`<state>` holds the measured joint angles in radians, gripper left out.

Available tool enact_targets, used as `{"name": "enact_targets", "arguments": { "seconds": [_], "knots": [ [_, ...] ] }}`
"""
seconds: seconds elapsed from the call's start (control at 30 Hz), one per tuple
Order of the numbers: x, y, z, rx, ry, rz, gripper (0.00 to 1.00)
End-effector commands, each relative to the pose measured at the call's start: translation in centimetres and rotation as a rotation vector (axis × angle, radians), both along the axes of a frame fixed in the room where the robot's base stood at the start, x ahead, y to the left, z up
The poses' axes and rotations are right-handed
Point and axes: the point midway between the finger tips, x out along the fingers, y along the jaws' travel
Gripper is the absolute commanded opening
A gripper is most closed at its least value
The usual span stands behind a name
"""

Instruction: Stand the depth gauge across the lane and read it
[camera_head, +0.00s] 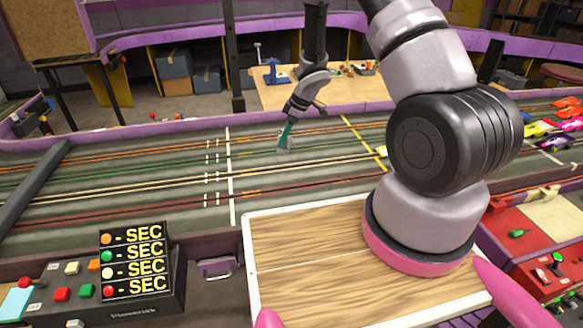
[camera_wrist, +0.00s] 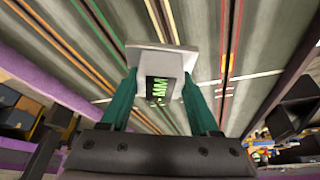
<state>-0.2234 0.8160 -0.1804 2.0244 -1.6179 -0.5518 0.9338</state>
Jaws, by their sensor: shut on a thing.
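My gripper (camera_head: 287,133) has teal fingers and reaches down over the middle of the slot track (camera_head: 110,180). It is shut on the depth gauge (camera_head: 283,147), a small grey block seen low over the lanes. In the wrist view the gauge (camera_wrist: 160,60) sits between the two fingertips (camera_wrist: 160,78). It has a pale, wide plate and a dark display with green characters, tilted and too small to read surely. The plate lies across the direction of the lane lines. I cannot tell whether it touches the track. The gauge's underside is hidden.
The track has orange, green, cream and red lane lines, with a white cross line (camera_head: 230,175). A dark bar (camera_head: 32,185) crosses at the left. A timer box (camera_head: 133,262) stands at the near left. Toy cars (camera_head: 548,128) stand at the right. The track around the gauge is clear.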

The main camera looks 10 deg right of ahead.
Motion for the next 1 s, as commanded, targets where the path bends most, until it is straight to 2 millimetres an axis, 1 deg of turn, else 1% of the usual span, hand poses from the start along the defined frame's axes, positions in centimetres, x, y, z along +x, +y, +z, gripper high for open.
{"name": "enact_targets", "arguments": {
  "seconds": [0.03, 0.1, 0.2, 0.37, 0.47, 0.6, 0.7, 0.87, 1.0],
  "knots": [
    [0.1, -0.2, 0.4, 0.0, -0.003, 0.081, 0.0],
    [0.0, -0.6, 0.7, 0.0, -0.002, 0.184, 0.0],
    [-0.1, -1.3, 1.0, 0.001, -0.002, 0.299, 0.0],
    [-0.2, -2.1, 1.2, 0.001, 0.0, 0.4, 0.0],
    [-0.2, -2.3, 0.1, 0.002, 0.002, 0.418, 0.0],
    [-0.2, -2.3, -2.7, 0.002, 0.002, 0.419, 0.0],
    [-0.2, -2.3, -4.1, 0.002, 0.001, 0.418, 0.0],
    [-0.1, -2.2, -5.3, 0.001, -0.001, 0.42, 0.0],
    [-0.2, -2.3, -7.1, 0.003, 0.002, 0.418, 0.0]
  ]
}}
